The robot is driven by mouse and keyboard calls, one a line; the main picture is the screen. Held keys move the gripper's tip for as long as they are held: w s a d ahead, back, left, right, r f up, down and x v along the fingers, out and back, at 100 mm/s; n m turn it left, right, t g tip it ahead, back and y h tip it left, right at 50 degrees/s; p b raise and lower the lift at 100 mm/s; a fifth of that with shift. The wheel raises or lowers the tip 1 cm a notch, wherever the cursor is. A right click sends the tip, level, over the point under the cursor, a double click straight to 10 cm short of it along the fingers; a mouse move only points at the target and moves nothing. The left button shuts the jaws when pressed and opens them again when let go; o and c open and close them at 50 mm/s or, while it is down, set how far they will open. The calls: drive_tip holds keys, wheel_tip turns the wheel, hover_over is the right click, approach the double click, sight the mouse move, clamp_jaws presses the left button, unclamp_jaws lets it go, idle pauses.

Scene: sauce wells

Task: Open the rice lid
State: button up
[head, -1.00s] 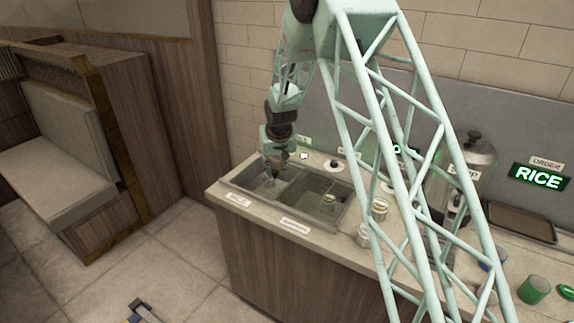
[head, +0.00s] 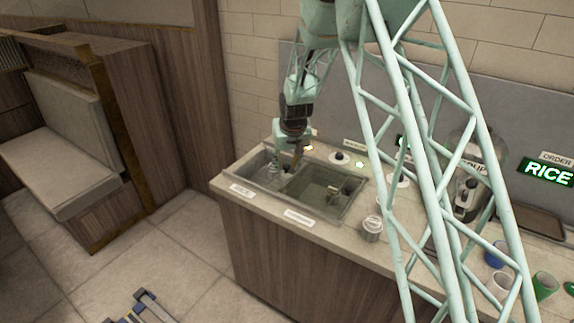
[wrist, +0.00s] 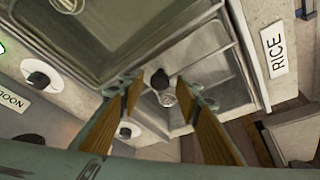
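The well with the "RICE" label (wrist: 277,48) is a rectangular grey inset in the counter. It shows in the wrist view, and in the head view at the left end of the counter (head: 250,172). A dark round knob (wrist: 160,78) shows over this well, with a small shiny round piece (wrist: 168,98) beside it. My gripper (wrist: 158,84) has two wood-coloured fingers spread apart, with the knob between their tips in the picture. Contact and height cannot be told.
A second well (head: 318,190) adjoins on the right. A silver canister (head: 371,228) stands at the counter's front, with cups (head: 545,285) farther right. A wall rises behind the counter.

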drive_tip(key=shift+r, duration=0.15)
drive_tip(key=v, duration=1.1)
drive_tip(key=shift+r, duration=0.4)
drive_tip(key=shift+s+d, duration=0.1)
drive_tip(key=shift+s, duration=0.05)
idle(0.4)
